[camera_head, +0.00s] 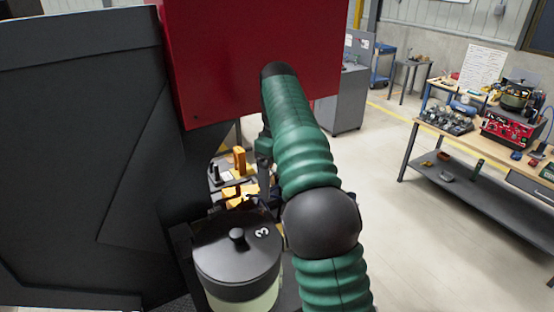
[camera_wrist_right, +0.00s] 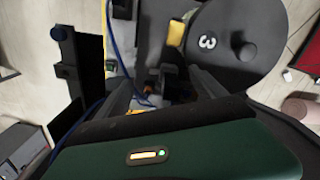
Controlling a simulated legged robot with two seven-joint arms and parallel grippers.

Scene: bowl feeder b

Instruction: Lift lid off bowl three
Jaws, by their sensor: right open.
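Bowl three (camera_head: 245,302) is a pale greenish round container at the lower middle of the head view. Its black lid (camera_head: 215,255) sits on it, with a white 3 and a round black knob (camera_head: 237,236). The lid also shows at the upper right of the wrist view (camera_wrist_right: 222,22), with its knob (camera_wrist_right: 247,52). My right gripper (camera_wrist_right: 157,74) is open, with its two dark fingers apart. The lid and knob lie to the right of the fingers in that view, and the knob is not between them. My left gripper is not in view.
A large red panel (camera_head: 245,60) and a dark panel (camera_head: 80,160) stand behind and left of the bowl. Yellow-orange parts (camera_head: 239,160) lie beyond it. A workbench (camera_head: 460,135) with equipment stands at right, with open floor before it.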

